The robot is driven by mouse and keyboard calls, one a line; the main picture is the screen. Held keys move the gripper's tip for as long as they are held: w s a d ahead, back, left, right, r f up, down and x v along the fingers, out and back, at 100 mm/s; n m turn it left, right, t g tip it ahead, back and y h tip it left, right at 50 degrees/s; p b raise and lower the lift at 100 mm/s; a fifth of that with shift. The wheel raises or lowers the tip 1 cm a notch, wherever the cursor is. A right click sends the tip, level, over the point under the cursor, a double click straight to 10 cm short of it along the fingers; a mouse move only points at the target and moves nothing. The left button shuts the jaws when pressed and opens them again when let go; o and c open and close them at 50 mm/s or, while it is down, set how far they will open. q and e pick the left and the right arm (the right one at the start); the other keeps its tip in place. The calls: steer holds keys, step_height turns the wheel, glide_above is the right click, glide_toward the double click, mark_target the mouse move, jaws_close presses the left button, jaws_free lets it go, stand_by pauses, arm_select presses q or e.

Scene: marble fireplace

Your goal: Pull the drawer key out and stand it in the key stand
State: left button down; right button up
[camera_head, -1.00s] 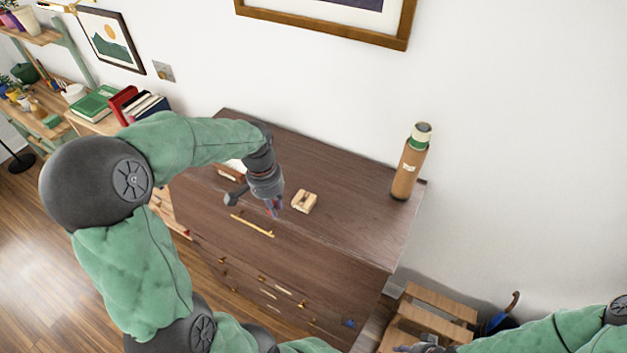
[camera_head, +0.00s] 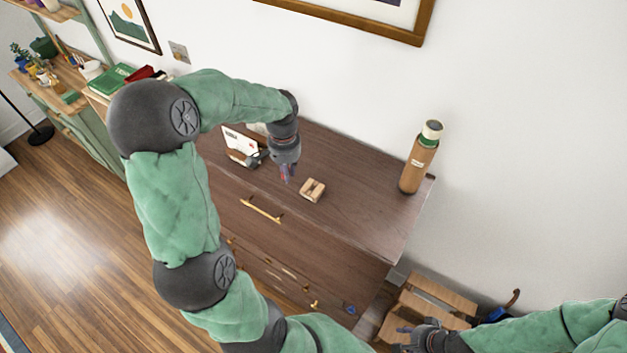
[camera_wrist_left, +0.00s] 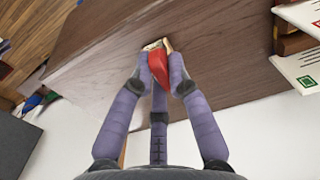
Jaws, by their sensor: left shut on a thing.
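My left gripper (camera_head: 287,178) is above the dresser top, a little left of the small wooden key stand (camera_head: 313,190). In the left wrist view its fingers (camera_wrist_left: 159,75) are shut on a red piece (camera_wrist_left: 158,65), which looks like the head of the drawer key. The key's shaft is hidden. The key stand (camera_wrist_left: 153,45) shows behind the red piece, partly covered; I cannot tell whether they touch. My right gripper (camera_head: 407,340) is low at the right, far from the stand, and its jaws are too small to read.
A brown bottle (camera_head: 418,160) stands at the dresser's back right. A white card (camera_head: 240,146) stands at the back left. The dresser front (camera_head: 220,185) carries gold handles (camera_head: 262,210). A wooden step-like piece (camera_head: 440,298) is by the right gripper.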

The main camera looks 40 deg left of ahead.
arm_select(q)
steer(key=w+d+f, duration=0.1)
steer(key=w, duration=0.1)
steer(key=w+f+p, duration=0.1)
steer(key=w+f, duration=0.1)
steer(key=w+d+f, duration=0.1)
steer(key=w+f, duration=0.1)
steer(key=shift+d+f, duration=0.15)
steer(key=shift+d, duration=0.2)
steer(key=shift+w+d+f, duration=0.25)
steer(key=shift+w+f, duration=0.2)
steer(key=shift+f, duration=0.25)
steer(key=f, duration=0.1)
steer(key=f+p, duration=0.1)
steer(key=shift+w+d+f, duration=0.1)
steer(key=shift+w+f, duration=0.25)
steer(key=shift+f, duration=0.05)
steer(key=shift+f+p, duration=0.3)
steer(key=shift+f, duration=0.05)
